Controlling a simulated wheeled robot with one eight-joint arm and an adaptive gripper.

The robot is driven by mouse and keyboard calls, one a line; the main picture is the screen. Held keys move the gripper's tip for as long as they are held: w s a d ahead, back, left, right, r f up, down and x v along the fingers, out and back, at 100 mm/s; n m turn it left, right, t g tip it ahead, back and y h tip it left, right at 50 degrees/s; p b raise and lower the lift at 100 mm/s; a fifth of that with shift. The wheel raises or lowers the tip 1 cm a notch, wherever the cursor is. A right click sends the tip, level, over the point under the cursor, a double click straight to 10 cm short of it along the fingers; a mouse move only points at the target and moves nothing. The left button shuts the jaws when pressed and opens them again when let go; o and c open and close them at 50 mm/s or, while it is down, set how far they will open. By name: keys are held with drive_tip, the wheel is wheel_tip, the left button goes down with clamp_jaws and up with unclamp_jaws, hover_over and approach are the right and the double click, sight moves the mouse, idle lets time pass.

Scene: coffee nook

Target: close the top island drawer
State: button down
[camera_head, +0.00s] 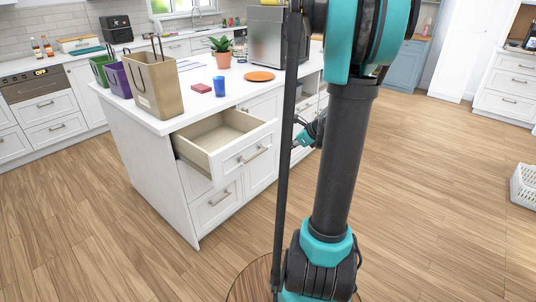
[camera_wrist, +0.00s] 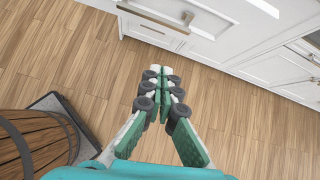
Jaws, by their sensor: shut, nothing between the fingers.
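The top island drawer (camera_head: 199,140) is pulled well out of the white island in the head view. It looks empty inside, and its front (camera_head: 232,158) carries a metal bar handle (camera_head: 255,155). The drawer below it (camera_head: 215,205) is shut. My gripper (camera_head: 300,135) shows small and partly hidden behind my arm, to the right of the open drawer and close to the island's front. In the wrist view my gripper (camera_wrist: 160,70) has its fingers together with nothing between them, above the wood floor. A white front with a bar handle (camera_wrist: 153,24) lies beyond the fingertips.
A white basket (camera_head: 524,188) stands on the floor at right. The floor before the drawer is clear.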

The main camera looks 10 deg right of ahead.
drive_tip(key=w+a+f+m, duration=0.1)
drive_tip(key=w+a+f, duration=0.4)
drive_tip(key=w+f, duration=0.2)
drive_tip(key=shift+w+a+m, duration=0.2)
drive_tip(key=shift+w+m, duration=0.1)
drive_tip(key=shift+w, duration=1.1)
drive_tip(key=w+a, duration=0.6)
drive_tip(key=w, duration=0.2)
drive_tip(key=w+a, duration=0.6)
drive_tip(key=w, duration=0.2)
drive_tip(key=w+a, duration=0.6)
drive_tip(key=w, duration=0.3)
drive_tip(key=shift+a+r, duration=0.1)
